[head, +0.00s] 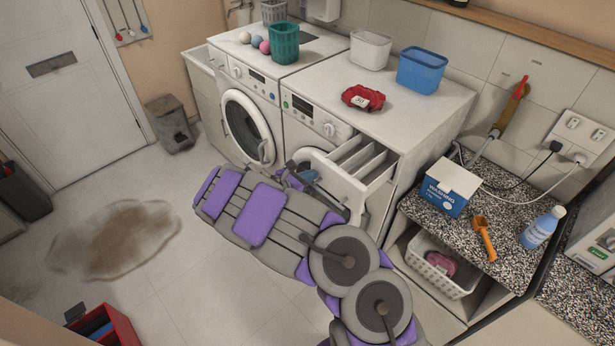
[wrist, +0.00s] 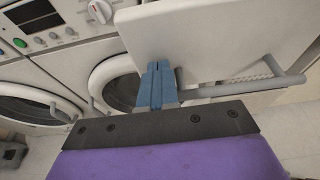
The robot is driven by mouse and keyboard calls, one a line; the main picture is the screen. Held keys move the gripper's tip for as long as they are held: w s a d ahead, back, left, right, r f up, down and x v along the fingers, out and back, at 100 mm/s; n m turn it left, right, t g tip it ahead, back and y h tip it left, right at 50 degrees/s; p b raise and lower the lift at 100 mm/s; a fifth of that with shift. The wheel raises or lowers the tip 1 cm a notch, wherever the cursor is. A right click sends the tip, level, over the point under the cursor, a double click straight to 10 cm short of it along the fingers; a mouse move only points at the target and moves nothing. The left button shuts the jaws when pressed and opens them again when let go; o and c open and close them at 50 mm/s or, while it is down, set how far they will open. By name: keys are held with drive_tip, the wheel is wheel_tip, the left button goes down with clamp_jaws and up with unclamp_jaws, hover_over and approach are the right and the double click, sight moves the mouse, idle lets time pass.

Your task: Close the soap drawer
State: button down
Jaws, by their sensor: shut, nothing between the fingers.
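The soap drawer (head: 345,180) is pulled out from the top right of the right-hand washing machine (head: 316,112). Its open compartments face up in the head view. In the wrist view the drawer's white front panel (wrist: 215,40) fills the upper right, with a grey bar handle (wrist: 245,88) along its lower part. My gripper (wrist: 157,66) is shut and empty, its blue fingers upright beside the handle's left end and in front of the panel's left edge. I cannot tell whether they touch. In the head view my gripper (head: 306,172) is partly hidden by my arm, left of the drawer.
A red bundle (head: 363,98), a white tub (head: 370,49) and a blue tub (head: 421,69) stand on the machine top. To the right is a speckled counter (head: 480,245) with a washing powder box (head: 449,187). The floor at left is open, with a brown stain (head: 120,240).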

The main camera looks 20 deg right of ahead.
drive_tip(key=b, duration=0.4)
hover_over(356, 168)
drive_tip(key=w, duration=0.5)
drive_tip(key=shift+a, duration=0.25)
drive_tip(key=shift+d, duration=0.15)
drive_tip(key=shift+w+r, duration=0.1)
drive_tip(key=shift+r, duration=0.05)
drive_tip(key=shift+r, duration=0.1)
